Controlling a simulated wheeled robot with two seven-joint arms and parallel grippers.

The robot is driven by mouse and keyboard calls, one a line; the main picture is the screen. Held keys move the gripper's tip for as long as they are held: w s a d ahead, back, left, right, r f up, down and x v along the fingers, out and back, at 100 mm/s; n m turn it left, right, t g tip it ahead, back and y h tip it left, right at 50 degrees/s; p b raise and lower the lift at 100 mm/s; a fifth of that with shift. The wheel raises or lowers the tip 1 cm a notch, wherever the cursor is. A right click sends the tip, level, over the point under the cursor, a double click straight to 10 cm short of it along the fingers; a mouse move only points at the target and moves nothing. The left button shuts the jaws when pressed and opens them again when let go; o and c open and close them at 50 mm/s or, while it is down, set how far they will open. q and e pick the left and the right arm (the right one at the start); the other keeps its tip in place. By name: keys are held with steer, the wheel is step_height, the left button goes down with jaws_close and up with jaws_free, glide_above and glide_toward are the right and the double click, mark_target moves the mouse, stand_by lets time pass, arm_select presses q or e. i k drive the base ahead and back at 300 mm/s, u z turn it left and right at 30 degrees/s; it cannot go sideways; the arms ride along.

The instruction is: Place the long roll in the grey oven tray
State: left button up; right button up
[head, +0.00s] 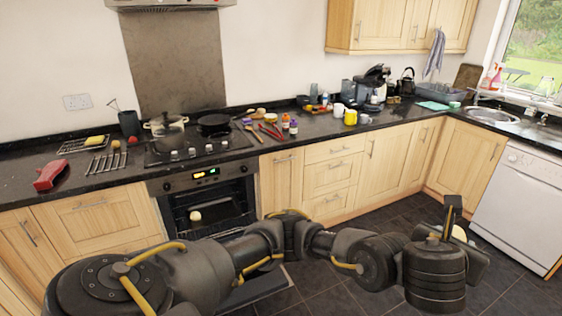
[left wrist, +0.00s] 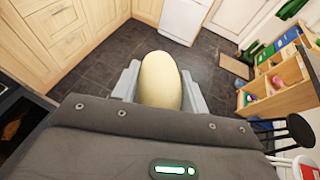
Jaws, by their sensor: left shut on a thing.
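The long roll (left wrist: 160,80) is pale yellow and smooth, with a rounded end. My left gripper (left wrist: 160,92) is shut on it, one grey finger on each side. In the head view my left arm reaches across to the right, and the left gripper (head: 458,232) is above the floor, well away from the oven. Only a small pale part of the roll shows there. The oven (head: 208,197) is under the hob with its door down. A pale round thing (head: 195,215) is inside it. I cannot clearly make out the grey tray. My right gripper is not in view.
The oven door (head: 268,288) juts out low, partly behind my arm. The black worktop (head: 215,160) carries a pot (head: 166,128), a pan (head: 214,121) and a red thing (head: 50,176). A white dishwasher (head: 515,205) stands right. The left wrist view shows wooden shelves (left wrist: 285,88) and stools.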

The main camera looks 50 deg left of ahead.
mark_target(224, 207)
steer(key=u, duration=1.5)
steer(key=i, duration=1)
steer(key=u, duration=0.05)
